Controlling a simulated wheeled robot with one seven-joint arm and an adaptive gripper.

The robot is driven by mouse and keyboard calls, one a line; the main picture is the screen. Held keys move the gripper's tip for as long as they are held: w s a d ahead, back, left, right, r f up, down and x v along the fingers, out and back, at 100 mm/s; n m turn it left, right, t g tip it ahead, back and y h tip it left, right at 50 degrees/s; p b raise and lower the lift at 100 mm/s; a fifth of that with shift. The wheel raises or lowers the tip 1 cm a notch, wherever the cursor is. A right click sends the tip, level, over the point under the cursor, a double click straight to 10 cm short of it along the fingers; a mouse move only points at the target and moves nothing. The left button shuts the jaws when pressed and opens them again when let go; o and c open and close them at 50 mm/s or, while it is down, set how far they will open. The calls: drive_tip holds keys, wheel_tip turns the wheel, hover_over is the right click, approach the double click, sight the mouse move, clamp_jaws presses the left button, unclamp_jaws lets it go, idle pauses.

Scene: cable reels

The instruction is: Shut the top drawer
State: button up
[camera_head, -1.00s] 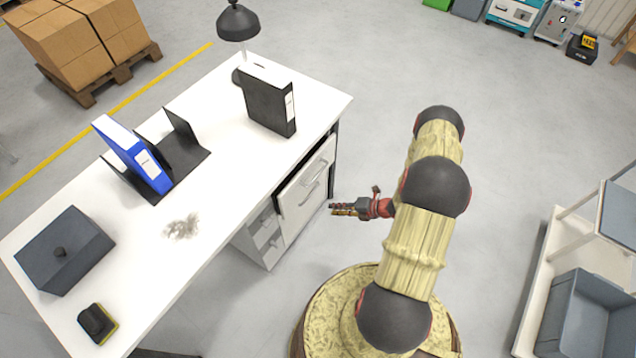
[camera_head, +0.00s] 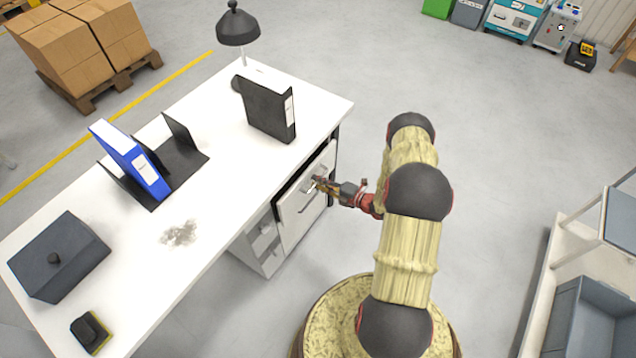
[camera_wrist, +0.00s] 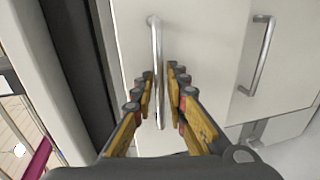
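The top drawer (camera_head: 292,208) is a white front with a metal bar handle, in the cabinet under the right side of the desk. It appears pulled out a little, with a dark gap along its upper edge. My gripper (camera_head: 319,183) is at the handle, coming from the right. In the wrist view, the drawer's handle (camera_wrist: 155,45) runs between the two fingers of my gripper (camera_wrist: 164,78). The fingers are apart, with a narrow gap beside the bar; contact is unclear. A second handle (camera_wrist: 262,60) shows to the right, on the front below.
The white desk (camera_head: 225,200) carries a black binder (camera_head: 268,108), a blue binder (camera_head: 130,158), a lamp (camera_head: 238,28), a dark box (camera_head: 60,258) and a black-and-yellow item (camera_head: 91,332). Open floor lies right of my arm. A shelf with a grey bin (camera_head: 590,315) stands far right.

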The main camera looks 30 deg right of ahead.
drive_tip(key=shift+w+a, duration=0.1)
drive_tip(key=shift+w, duration=0.1)
drive_tip(key=shift+c, duration=0.7)
clamp_jaws()
